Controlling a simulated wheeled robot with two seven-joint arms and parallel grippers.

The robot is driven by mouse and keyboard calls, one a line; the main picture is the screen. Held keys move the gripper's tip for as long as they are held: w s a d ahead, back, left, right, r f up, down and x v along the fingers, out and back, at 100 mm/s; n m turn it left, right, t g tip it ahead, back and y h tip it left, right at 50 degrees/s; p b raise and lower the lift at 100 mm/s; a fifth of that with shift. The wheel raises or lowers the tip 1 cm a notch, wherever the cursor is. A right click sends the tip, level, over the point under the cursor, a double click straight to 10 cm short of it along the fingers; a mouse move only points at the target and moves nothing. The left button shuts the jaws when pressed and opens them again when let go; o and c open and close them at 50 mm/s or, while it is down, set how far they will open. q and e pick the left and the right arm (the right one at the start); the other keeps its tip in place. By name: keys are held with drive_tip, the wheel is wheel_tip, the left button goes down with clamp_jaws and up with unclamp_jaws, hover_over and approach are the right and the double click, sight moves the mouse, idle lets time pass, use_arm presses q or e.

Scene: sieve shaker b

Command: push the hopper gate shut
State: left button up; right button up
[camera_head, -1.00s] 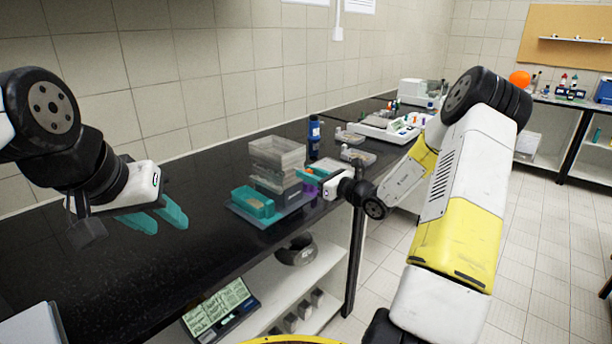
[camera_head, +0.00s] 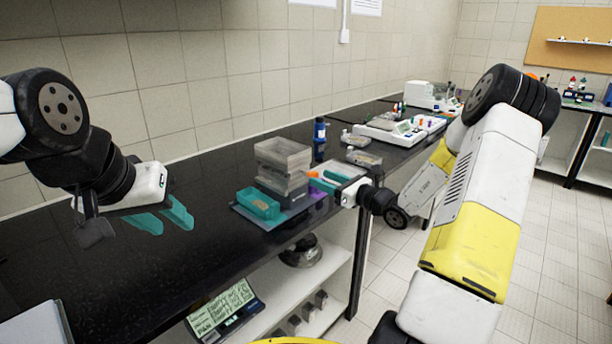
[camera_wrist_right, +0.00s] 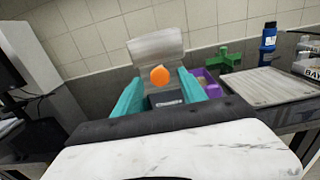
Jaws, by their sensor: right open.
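The hopper (camera_head: 283,155) is a grey, translucent box on top of the sieve shaker stack on the dark bench; it shows as a pale slanted panel (camera_wrist_right: 157,45) in the right wrist view. An orange knob (camera_wrist_right: 159,75), seemingly the gate's handle, appears between my right gripper's teal fingers (camera_wrist_right: 160,93); contact cannot be told. The knob also shows in the head view (camera_head: 313,174). My right gripper (camera_head: 325,183) is open, at the stack's right side. My left gripper (camera_head: 172,220) is open and empty above the bench, left of the stack. The gate plate itself is not clear.
A teal tray (camera_head: 258,204) sits at the shaker's front left. A purple bin (camera_wrist_right: 207,84) and a green object (camera_wrist_right: 222,60) stand to the right in the wrist view. A blue bottle (camera_head: 319,139) stands behind.

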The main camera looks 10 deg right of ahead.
drive_tip(key=shift+v, duration=1.65)
drive_tip(key=s+a+r+n+g, duration=0.4)
drive_tip(key=s+a+n+g, duration=0.2)
drive_tip(key=s+a+n, duration=0.25)
drive_tip(key=s+a+r+n+g, duration=0.3)
drive_tip(key=s+a+n+g, duration=0.2)
drive_tip(key=s+a+n, duration=0.3)
drive_tip(key=s+d+r+n+t+h, duration=0.1)
drive_tip(key=s+d+r+n+h, duration=0.2)
drive_tip(key=s+n, duration=0.3)
drive_tip(key=s+d+r+n+t+h, duration=0.2)
drive_tip(key=s+d+n+h, duration=0.3)
drive_tip(key=s, duration=0.3)
drive_tip(key=shift+d+r+n+h, duration=0.4)
drive_tip(key=shift+d+r+n, duration=0.15)
drive_tip(key=shift+d+n, duration=0.25)
